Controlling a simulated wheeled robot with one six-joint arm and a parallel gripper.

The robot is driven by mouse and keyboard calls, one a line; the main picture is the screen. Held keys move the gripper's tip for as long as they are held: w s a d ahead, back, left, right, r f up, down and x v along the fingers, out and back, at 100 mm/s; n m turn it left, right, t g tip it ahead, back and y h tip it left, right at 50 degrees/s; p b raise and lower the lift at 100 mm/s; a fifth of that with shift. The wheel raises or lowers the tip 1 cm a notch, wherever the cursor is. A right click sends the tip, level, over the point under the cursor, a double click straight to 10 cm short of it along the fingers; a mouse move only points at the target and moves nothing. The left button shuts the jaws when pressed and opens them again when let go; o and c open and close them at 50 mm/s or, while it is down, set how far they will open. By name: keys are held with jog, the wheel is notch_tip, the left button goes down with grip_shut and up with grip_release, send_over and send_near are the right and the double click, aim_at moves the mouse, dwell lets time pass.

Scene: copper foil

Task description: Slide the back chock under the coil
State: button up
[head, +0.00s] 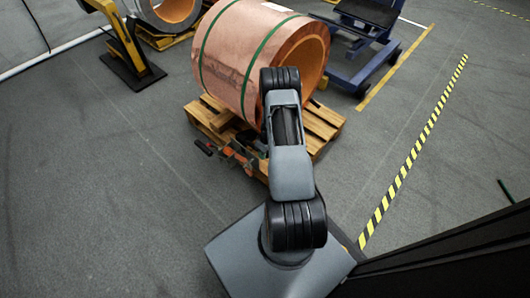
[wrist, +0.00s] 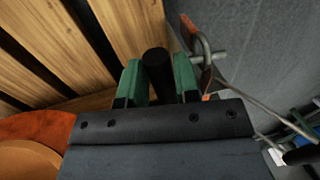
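The copper coil (head: 225,50) with green straps lies on its side on a wooden pallet (head: 325,122). Orange hardware with black grips (head: 238,153) shows at the pallet's near side, partly behind my arm. I cannot make out which part is the back chock. My gripper is hidden behind my arm in the head view. In the wrist view, the green fingers of my gripper (wrist: 158,82) close on both sides of a black handle (wrist: 157,68), with no clear gap. What the handle joins is hidden. A rounded orange-brown surface (wrist: 35,127), apparently the coil, shows lower left.
In the wrist view, an orange piece with a metal shackle (wrist: 203,48) and a cable is right of the fingers. Pallet slats (wrist: 130,35) lie left. A yellow stand (head: 125,42), another coil (head: 165,10) and a blue cart (head: 362,40) stand behind. Floor at left is clear.

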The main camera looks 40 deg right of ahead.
jog(key=shift+c, duration=0.2)
grip_shut()
